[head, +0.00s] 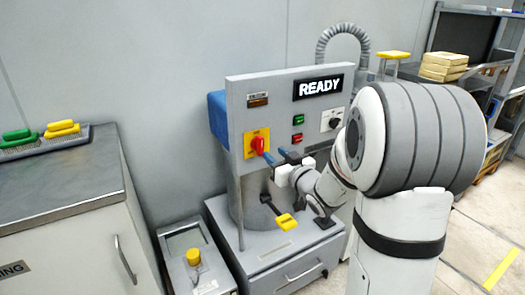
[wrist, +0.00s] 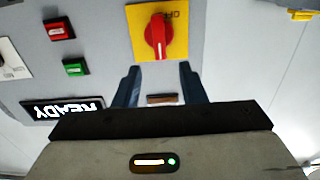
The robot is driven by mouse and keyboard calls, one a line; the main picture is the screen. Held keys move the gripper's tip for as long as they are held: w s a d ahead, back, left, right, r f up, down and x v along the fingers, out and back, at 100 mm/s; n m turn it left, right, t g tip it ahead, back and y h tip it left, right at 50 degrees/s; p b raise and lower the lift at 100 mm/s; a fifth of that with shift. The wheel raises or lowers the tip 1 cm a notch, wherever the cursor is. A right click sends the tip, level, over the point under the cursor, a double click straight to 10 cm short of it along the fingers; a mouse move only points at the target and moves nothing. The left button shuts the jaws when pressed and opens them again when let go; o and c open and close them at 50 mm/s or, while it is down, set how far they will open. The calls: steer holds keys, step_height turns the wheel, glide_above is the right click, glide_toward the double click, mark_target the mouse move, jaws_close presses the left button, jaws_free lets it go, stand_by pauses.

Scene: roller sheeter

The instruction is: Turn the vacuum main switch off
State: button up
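The main switch is a red rotary knob (head: 258,144) on a yellow plate (head: 249,152), on the front of the grey machine panel. The wrist view shows the red knob (wrist: 157,36) upside down, its grip running roughly up and down the picture, with partly readable lettering on the yellow plate (wrist: 182,42). My gripper (head: 274,153) is just in front of the panel, beside the knob in the head view. In the wrist view my gripper (wrist: 158,68) has its two blue fingers apart, nothing between them, the knob beyond the tips. Contact is not visible.
The panel holds a lit READY display (head: 319,87), a green button (head: 299,120), a red button (head: 298,137) and a black selector (head: 334,123). A yellow-handled lever (head: 286,221) sticks out below my gripper. A counter with brushes (head: 62,129) stands left.

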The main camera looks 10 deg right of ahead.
mark_target(262, 143)
steer(key=x, duration=0.7)
steer(key=shift+s, duration=0.1)
steer(key=shift+c, duration=0.5)
